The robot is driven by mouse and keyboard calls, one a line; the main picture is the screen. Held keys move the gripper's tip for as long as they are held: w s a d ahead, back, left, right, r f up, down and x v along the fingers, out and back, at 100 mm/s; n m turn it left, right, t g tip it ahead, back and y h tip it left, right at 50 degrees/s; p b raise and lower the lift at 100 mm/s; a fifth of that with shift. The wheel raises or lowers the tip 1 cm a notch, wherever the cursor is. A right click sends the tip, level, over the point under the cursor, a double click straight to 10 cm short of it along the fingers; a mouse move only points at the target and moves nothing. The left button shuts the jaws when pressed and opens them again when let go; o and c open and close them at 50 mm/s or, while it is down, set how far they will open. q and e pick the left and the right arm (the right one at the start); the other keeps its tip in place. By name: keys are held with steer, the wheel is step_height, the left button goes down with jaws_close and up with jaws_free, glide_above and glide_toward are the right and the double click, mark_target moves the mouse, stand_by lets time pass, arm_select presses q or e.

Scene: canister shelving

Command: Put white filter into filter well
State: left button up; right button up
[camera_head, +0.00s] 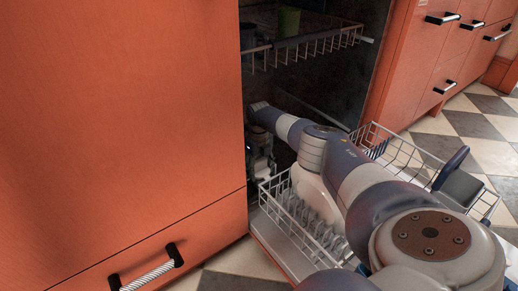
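My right arm reaches across the pulled-out lower rack into the open dishwasher cavity (330,85). My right gripper (261,168) points down near the left side of the opening, beside the orange cabinet front. It is dark and small, and its fingertips are partly lost in shadow, so I cannot tell whether it is open, shut or holding anything. I cannot make out the white filter or the filter well; the cavity floor is mostly hidden by my arm and the rack. My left gripper is not in view.
The white wire lower rack (398,153) is pulled out beneath my arm. A blue and grey object (462,187) sits at its right side. The upper rack (305,46) holds a green cup (289,20). Orange cabinets (120,110) flank the opening; checkered floor (440,124) is clear at right.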

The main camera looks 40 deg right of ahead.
steer(key=shift+o, duration=0.9)
steer(key=shift+f, duration=0.15)
steer(key=shift+r, duration=0.2)
steer(key=shift+r, duration=3.65)
